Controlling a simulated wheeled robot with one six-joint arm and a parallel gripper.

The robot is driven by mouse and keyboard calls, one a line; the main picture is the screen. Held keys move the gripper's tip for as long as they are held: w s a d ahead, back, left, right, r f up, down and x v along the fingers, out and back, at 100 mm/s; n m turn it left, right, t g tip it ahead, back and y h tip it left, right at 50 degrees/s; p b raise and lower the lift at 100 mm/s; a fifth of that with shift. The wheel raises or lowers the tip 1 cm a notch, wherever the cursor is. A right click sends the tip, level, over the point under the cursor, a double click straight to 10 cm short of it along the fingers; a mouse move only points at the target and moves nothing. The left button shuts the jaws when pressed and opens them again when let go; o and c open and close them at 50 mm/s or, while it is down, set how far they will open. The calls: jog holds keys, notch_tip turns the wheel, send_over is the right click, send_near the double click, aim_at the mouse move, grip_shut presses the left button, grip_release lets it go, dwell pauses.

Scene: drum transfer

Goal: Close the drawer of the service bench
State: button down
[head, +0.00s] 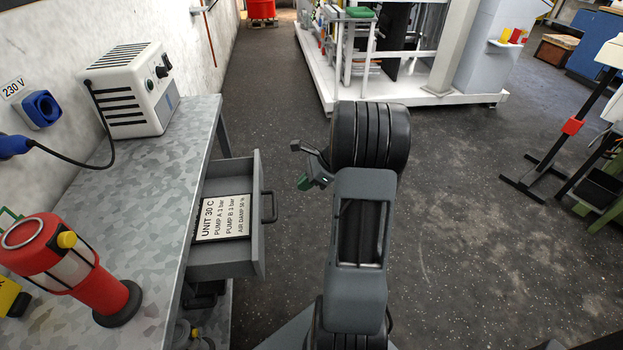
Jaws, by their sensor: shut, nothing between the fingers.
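The service bench (150,190) runs along the left wall and has a grey mottled top. Its drawer (226,262) is pulled out to the right, into the aisle, and its inside shows from above. A dark bar handle (269,207) sits on the drawer's outer face. A white card (222,217) with black printed lines lies inside the drawer. My gripper (302,166) is to the right of the drawer and apart from the handle. It is shut and empty, and my dark wrist and arm hide much of it.
A white power unit (130,88) and a red lantern-like device (70,262) stand on the bench. A white-framed machine (415,90) stands on a platform ahead. A black stand (545,165) is at the right. The speckled floor right of my arm is clear.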

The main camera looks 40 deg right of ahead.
jog(key=w+a+f+b, duration=0.1)
jog(key=w+a+f, duration=0.2)
jog(key=a, duration=0.2)
jog(key=shift+a+f, duration=0.2)
dwell(0.4)
